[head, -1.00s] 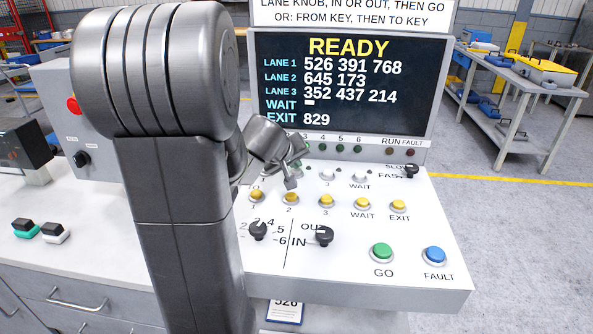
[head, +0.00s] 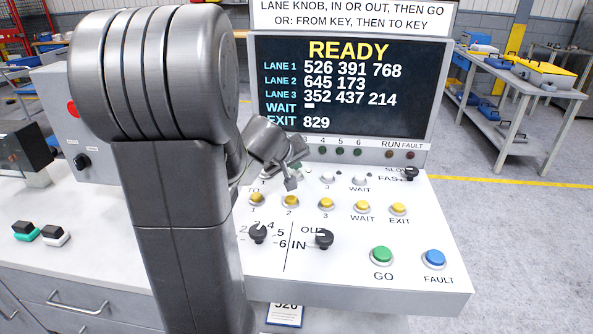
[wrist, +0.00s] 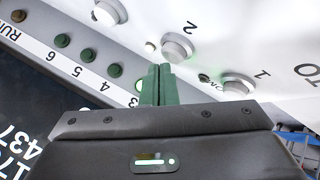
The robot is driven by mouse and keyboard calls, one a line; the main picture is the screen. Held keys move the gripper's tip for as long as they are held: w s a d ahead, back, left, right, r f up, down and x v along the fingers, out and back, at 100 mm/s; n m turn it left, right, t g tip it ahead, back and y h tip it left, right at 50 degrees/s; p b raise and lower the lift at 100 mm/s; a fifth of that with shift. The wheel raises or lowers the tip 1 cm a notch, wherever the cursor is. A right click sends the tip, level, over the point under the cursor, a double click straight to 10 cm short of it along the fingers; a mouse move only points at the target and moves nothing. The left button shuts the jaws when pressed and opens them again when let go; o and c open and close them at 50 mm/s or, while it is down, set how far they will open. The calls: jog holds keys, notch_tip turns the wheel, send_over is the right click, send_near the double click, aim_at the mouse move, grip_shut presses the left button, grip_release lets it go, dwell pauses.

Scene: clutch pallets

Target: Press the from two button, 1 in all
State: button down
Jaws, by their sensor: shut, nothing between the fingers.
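The white from button 2 (wrist: 178,47) shows in the wrist view on the sloped white panel, with its "2" beside it. My gripper (wrist: 160,68) is shut and empty, its dark green fingers together just beside from button 2. Whether the tips touch the button, I cannot tell. From button 1 (wrist: 238,83) is to the right in the wrist view. From button 3 (head: 327,178) is clear to the right in the head view.
The yellow to row, with button 2 (head: 290,201), lies just in front of my gripper. The green GO button (head: 382,255), the blue FAULT button (head: 433,258) and two black knobs are nearer. The screen (head: 345,90) reads READY. A lamp strip (wrist: 88,55) runs behind.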

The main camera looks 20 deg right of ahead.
aim_at(295, 174)
jog(key=shift+r, duration=0.35)
notch_tip(295, 174, up, 5)
jog(key=p, duration=0.4)
jog(key=shift+r, duration=0.1)
dwell(0.6)
notch_tip(295, 174, down, 3)
jog(key=shift+r+b, duration=0.1)
jog(key=shift+b, duration=0.9)
jog(key=r+p, duration=0.1)
jog(key=p, duration=0.2)
jog(key=shift+r+p, duration=0.3)
notch_tip(295, 174, up, 5)
jog(key=p, duration=0.3)
jog(key=shift+f, duration=0.1)
